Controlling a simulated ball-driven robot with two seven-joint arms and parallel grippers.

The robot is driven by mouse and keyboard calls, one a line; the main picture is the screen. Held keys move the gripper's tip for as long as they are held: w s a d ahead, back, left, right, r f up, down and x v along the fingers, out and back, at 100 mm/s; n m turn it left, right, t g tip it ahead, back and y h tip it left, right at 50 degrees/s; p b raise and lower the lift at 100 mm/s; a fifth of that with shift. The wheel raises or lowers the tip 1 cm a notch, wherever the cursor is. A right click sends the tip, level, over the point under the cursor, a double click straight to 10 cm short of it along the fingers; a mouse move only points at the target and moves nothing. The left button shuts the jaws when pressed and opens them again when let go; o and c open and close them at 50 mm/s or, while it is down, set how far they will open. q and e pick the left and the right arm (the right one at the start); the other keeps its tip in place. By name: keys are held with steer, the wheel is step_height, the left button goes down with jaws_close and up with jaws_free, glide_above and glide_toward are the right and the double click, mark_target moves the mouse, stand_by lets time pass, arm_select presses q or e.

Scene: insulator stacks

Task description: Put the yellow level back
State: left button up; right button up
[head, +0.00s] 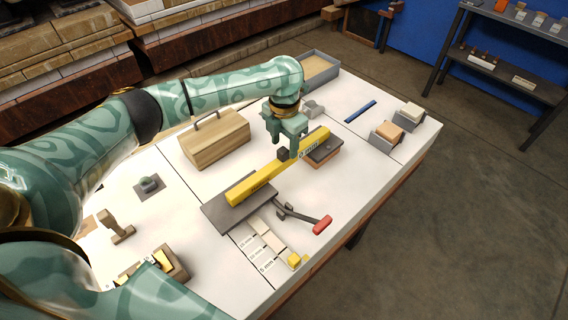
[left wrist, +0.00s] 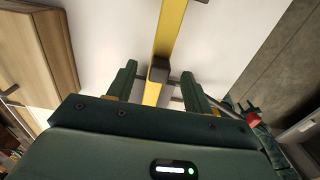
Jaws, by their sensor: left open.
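The yellow level (head: 262,182) is a long bar with a dark block (head: 283,153) at its middle. Its near left end is over a dark grey plate (head: 222,212); its far right end is beside a dark-topped brown block (head: 325,152). Whether it rests on them or stands above them is hard to tell. My left gripper (head: 291,150) is over the middle of the level, pointing down. In the left wrist view the open fingers (left wrist: 158,85) stand on either side of the level (left wrist: 168,35) and its dark block (left wrist: 159,70), with gaps visible. My right gripper is not in view.
A wooden toolbox (head: 215,140) stands behind the level. A red-handled tool (head: 321,225) and pale labelled strips (head: 268,238) lie in front. A blue bar (head: 361,111) and grey holders (head: 386,136) are at the right. The white table is clear between them.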

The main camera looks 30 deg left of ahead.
mark_target(283, 150)
arm_select(q)
steer(key=shift+d+f, duration=0.1)
steer(key=shift+f, duration=0.1)
steer(key=shift+s+f, duration=0.15)
steer(key=shift+f, duration=0.25)
steer(key=f+b, duration=0.2)
steer(key=f, duration=0.2)
steer(key=shift+a+f, duration=0.15)
steer(key=shift+a, duration=0.05)
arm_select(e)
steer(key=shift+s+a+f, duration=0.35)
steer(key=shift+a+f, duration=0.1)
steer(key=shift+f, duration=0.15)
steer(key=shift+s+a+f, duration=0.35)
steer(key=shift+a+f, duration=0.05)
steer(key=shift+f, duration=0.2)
arm_select(q)
steer(key=shift+s, duration=0.1)
steer(key=shift+c, duration=0.3)
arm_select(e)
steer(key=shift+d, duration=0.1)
arm_select(q)
steer(key=c, duration=1)
jaws_close()
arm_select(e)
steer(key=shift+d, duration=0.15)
arm_select(q)
steer(key=shift+r, duration=0.25)
